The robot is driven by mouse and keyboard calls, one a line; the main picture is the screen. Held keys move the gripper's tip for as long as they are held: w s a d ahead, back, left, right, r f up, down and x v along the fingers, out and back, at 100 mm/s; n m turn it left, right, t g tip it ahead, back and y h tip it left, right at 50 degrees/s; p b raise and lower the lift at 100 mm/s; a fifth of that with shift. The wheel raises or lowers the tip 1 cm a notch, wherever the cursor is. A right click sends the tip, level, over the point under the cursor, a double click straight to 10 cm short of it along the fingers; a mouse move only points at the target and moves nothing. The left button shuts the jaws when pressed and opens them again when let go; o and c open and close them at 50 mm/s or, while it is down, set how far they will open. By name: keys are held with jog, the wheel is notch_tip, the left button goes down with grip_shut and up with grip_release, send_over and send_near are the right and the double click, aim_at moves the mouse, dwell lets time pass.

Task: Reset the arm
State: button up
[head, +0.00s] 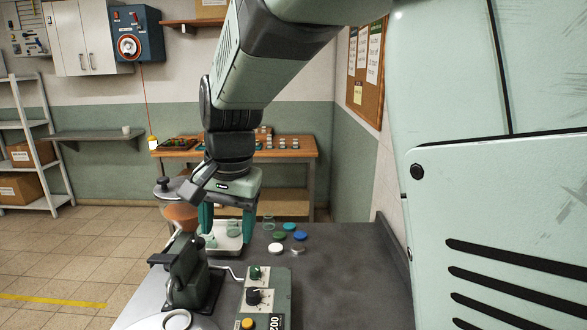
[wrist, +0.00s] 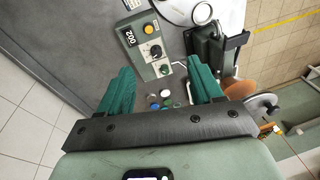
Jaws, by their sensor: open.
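My gripper (head: 228,216) hangs over the far left part of the dark bench in the head view, pointing down. Its two green fingers are wide apart, and nothing shows held between them. The gripper also shows in the wrist view (wrist: 161,97), with the fingers parted above the dark bench top. In the head view a white tray (head: 228,242) with clear jars (head: 209,240) sits behind and below the fingers, partly hidden by them. My arm reaches down from the top of the head view.
Several lids, among them a blue lid (head: 300,235) and a green lid (head: 279,235), lie right of the gripper. A control box (head: 266,296) with knobs and a dark machine (head: 188,275) stand nearer. The dark bench top (head: 350,280) is clear at right. A wooden table (head: 285,153) stands behind.

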jog(key=s+d+r+t, duration=0.1)
jog(key=s+d+r, duration=0.2)
jog(key=d, duration=0.3)
jog(key=s+d+r+t, duration=0.1)
jog(key=s+d+r, duration=0.25)
jog(key=d, duration=0.35)
jog(key=s+d+n+t+h, duration=0.1)
jog(key=s+d+t, duration=0.1)
jog(key=s+d, duration=0.7)
jog(key=s+f, duration=0.1)
jog(key=s, duration=0.2)
jog(key=shift+d+n+h, duration=0.25)
jog(key=shift+n+h, duration=0.05)
jog(key=shift+n, duration=0.1)
jog(key=shift+r, duration=0.1)
